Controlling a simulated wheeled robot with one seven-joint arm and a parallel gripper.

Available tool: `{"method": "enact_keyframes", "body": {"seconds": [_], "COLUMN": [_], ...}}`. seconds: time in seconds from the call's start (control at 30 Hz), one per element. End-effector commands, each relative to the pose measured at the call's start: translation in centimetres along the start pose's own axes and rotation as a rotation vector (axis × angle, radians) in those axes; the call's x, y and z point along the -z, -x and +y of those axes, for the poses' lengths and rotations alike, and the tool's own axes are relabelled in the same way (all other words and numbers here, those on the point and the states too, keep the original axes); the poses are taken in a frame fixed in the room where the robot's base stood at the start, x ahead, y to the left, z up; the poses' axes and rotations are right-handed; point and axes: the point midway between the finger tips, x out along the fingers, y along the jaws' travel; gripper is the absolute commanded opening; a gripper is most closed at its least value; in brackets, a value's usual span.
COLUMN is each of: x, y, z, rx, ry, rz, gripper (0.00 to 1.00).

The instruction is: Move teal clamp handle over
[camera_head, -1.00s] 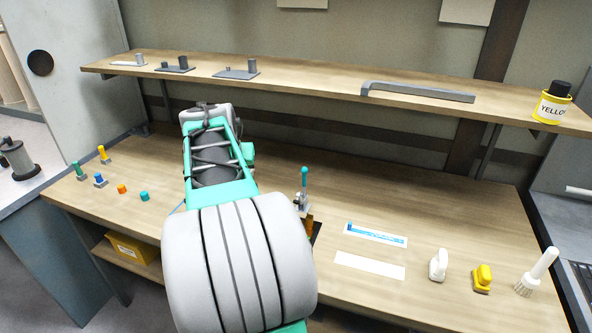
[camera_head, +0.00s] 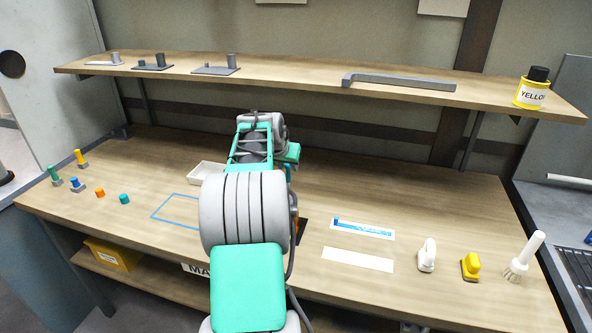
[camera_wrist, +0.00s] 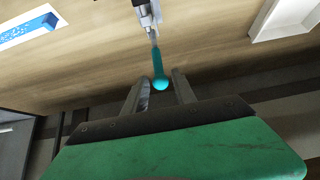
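The teal clamp handle (camera_wrist: 158,66) shows in the wrist view as a thin lever with a round ball end, joined to a grey metal clamp (camera_wrist: 146,12). My gripper (camera_wrist: 160,80) is open, with one finger on each side of the ball end. Gaps show between the ball and both fingers, so I see no grip on it. How far the ball sits in depth between the fingers is hard to tell. In the head view my arm hides the handle and most of the clamp, and my gripper's fingers are not visible there.
A white tray (camera_head: 207,179) and a blue outlined rectangle (camera_head: 156,216) lie left of my arm. A blue-marked strip (camera_head: 362,234), a blank white card (camera_head: 357,260), and a yellow-handled item (camera_head: 470,266) lie to the right. The shelf (camera_head: 300,83) overhangs the back of the bench.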

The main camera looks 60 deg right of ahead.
Motion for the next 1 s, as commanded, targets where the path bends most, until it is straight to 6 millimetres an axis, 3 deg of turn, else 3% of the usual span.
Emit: {"method": "enact_keyframes", "body": {"seconds": [0.37,1.0], "x": [0.1,2.4], "y": [0.3,-2.0], "z": [0.0,0.0], "rx": [0.001,0.0], "ry": [0.0,0.0], "rz": [0.002,0.002], "gripper": [0.01,0.0]}}
